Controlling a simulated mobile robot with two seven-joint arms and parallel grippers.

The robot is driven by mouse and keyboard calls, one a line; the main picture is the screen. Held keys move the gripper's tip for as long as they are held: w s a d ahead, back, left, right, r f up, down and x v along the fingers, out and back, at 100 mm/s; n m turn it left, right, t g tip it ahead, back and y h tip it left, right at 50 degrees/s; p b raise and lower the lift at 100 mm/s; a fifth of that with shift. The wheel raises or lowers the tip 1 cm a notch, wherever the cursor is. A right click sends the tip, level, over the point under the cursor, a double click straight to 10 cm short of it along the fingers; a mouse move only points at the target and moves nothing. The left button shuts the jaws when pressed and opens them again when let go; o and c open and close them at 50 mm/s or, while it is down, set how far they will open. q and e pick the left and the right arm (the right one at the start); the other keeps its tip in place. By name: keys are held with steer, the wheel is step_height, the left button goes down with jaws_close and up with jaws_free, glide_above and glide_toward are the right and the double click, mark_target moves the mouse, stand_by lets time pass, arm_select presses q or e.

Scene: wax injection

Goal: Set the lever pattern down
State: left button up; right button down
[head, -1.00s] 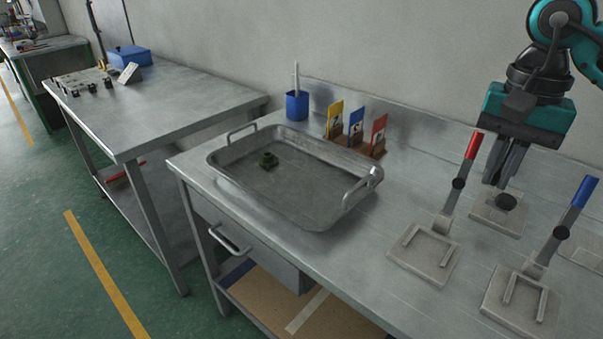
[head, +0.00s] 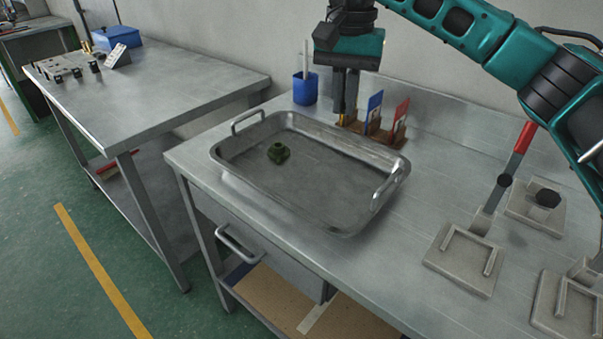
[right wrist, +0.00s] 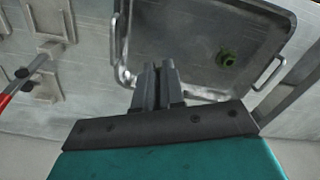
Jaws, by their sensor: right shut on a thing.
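My right gripper (head: 345,112) points down at the back edge of the metal tray (head: 392,168), in front of the card rack. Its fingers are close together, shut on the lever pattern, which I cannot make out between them. In the right wrist view, the fingers (right wrist: 158,72) reach beside the tray's near rim (right wrist: 205,92). A small dark green piece (head: 279,153) lies in the left part of the tray; it also shows in the right wrist view (right wrist: 227,57). The rest of the tray floor is bare. My left gripper is out of view.
A blue cup (head: 305,88) stands behind the tray. A blue card (head: 374,105) and a red card (head: 401,113) stand in wooden holders by my gripper. A red-handled lever press (head: 470,250) is at the right. A second table (head: 170,88) is at the left.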

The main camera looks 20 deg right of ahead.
glide_above(336, 200)
step_height(336, 200, down, 14)
steer(key=shift+f+b, duration=0.1)
steer(key=shift+b, duration=0.3)
steer(key=shift+f, duration=2.45)
steer(key=shift+f+b, duration=0.2)
steer(key=shift+b, duration=0.1)
steer(key=c, duration=1.2)
jaws_free()
steer(key=shift+c, duration=0.2)
steer(key=shift+r, duration=0.45)
step_height(336, 200, up, 12)
steer(key=shift+f+p, duration=0.25)
steer(key=shift+p, duration=0.2)
